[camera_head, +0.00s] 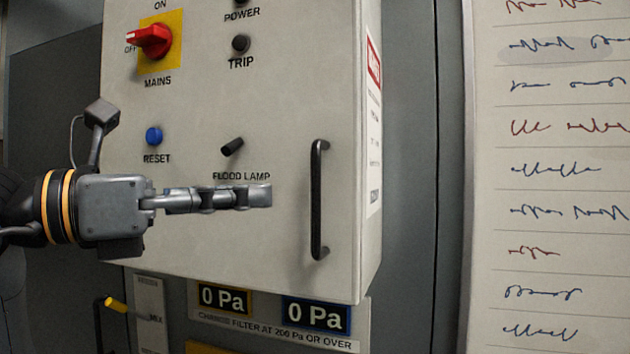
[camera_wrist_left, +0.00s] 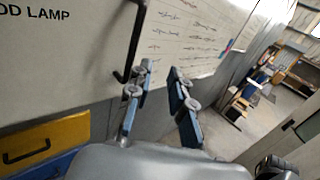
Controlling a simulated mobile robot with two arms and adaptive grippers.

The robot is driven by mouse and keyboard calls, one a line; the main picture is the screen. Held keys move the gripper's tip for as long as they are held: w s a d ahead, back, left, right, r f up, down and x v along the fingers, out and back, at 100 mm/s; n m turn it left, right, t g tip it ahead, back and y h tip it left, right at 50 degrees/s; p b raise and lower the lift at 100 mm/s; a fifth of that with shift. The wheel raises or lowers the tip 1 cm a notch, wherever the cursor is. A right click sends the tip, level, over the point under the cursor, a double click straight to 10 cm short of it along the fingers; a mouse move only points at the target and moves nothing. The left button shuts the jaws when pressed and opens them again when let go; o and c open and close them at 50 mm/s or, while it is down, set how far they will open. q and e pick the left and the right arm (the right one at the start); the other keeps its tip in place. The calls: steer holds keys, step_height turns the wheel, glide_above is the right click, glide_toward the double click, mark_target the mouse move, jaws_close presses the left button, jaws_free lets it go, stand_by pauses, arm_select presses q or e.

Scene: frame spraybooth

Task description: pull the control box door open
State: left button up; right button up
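The control box door (camera_head: 280,100) is a pale grey panel and looks shut, with no gap that I can see. Its black upright bar handle (camera_head: 317,200) is near the right edge. The handle also shows in the wrist view (camera_wrist_left: 135,45), close to the left finger's tip. My left gripper (camera_head: 268,196) is in front of the door, left of the handle in the head view, pointing right. In the wrist view its two fingers (camera_wrist_left: 160,68) are apart with nothing held between them. I cannot tell the exact depth gap to the handle. My right gripper is not in view.
The door carries a red mains switch (camera_head: 150,40), a blue reset button (camera_head: 154,136) and a black flood lamp switch (camera_head: 232,147). Pressure displays (camera_head: 315,314) sit below the box. A whiteboard (camera_head: 560,185) stands at the right. A yellow drawer (camera_wrist_left: 45,140) shows lower left in the wrist view.

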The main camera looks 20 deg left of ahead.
mark_target(312, 181)
arm_select(q)
steer(key=w+d+p, duration=0.1)
steer(key=w, duration=0.2)
steer(key=w+d+n+t+y+p, duration=0.1)
steer(key=w+d+p, duration=0.1)
steer(key=w, duration=0.2)
steer(key=w+d+r+y+p, duration=0.1)
steer(key=w+p, duration=0.1)
steer(key=w, duration=0.2)
steer(key=shift+w+d+r+t, duration=0.1)
steer(key=shift+d+t, duration=0.2)
steer(key=shift+d, duration=0.1)
steer(key=shift+c, duration=0.4)
jaws_close()
